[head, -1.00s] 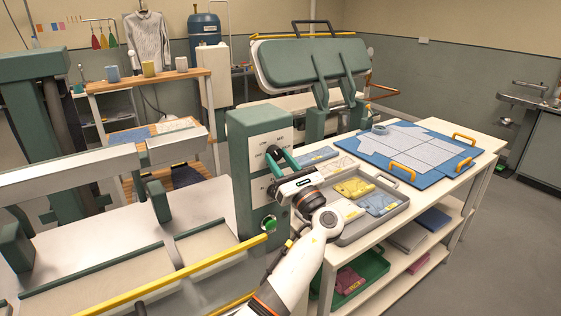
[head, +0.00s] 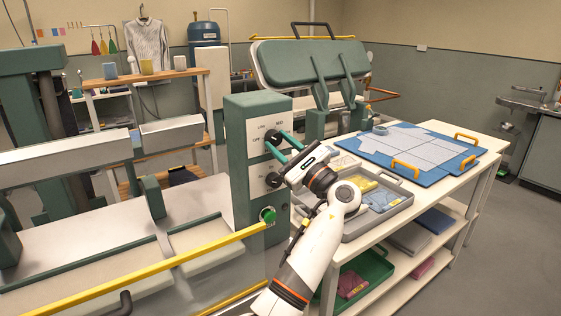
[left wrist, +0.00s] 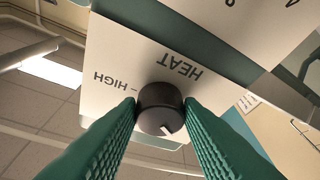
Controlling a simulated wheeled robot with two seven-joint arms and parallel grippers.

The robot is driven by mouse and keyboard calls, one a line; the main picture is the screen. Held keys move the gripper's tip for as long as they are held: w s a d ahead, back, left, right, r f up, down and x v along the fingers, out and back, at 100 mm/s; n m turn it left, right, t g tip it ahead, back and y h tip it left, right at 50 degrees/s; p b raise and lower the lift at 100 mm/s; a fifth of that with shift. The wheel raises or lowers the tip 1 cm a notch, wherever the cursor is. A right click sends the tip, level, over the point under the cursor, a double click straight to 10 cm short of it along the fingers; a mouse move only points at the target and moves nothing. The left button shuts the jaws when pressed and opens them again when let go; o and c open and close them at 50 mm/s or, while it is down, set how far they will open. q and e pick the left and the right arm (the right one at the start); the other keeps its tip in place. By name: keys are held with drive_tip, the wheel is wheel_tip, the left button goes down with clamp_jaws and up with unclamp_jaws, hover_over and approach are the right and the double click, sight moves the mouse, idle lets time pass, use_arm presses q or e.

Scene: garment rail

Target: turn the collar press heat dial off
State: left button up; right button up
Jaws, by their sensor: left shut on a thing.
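The heat dial (left wrist: 160,108) is a round black knob with a white pointer mark, on a white panel of the green control box (head: 239,160). The left wrist view shows HEAT and HIGH printed upside down beside it. The pointer mark faces the bottom of that view, slightly right. My left gripper (head: 277,141) has its green fingers on either side of the upper knob and is shut on it; the fingers also flank the dial in the left wrist view (left wrist: 161,112). The dial's other labels are hidden there. My right gripper is not in view.
A second black knob (head: 273,180) and a green button (head: 268,215) sit lower on the box. A yellow bar (head: 150,278) runs in front at left. A grey tray (head: 375,222) of folded cloths and a blue board (head: 375,153) lie on the white table at right.

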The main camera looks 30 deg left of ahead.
use_arm(q)
drive_tip(key=n+g+b, duration=0.1)
drive_tip(key=n, duration=0.1)
drive_tip(key=n+g+b, duration=0.1)
drive_tip(key=n+b, duration=0.1)
drive_tip(key=shift+w+f+n+h, duration=0.1)
drive_tip(key=shift+w+n+h, duration=0.05)
drive_tip(key=shift+n+h, duration=0.2)
drive_tip(key=shift+w+d+r+n+g+h+b, duration=0.15)
drive_tip(key=shift+n+g+b, duration=0.3)
drive_tip(key=shift+n, duration=0.5)
drive_tip(key=shift+s+a+r+n+g+h+b, duration=0.15)
drive_tip(key=shift+n+g+b, duration=0.3)
drive_tip(key=shift+n, duration=0.45)
drive_tip(key=shift+w+d, duration=0.1)
drive_tip(key=o, duration=1)
drive_tip(key=b+v, duration=0.2)
drive_tip(key=v, duration=1)
drive_tip(key=shift+d+r+b, duration=0.1)
drive_tip(key=shift+b, duration=0.25)
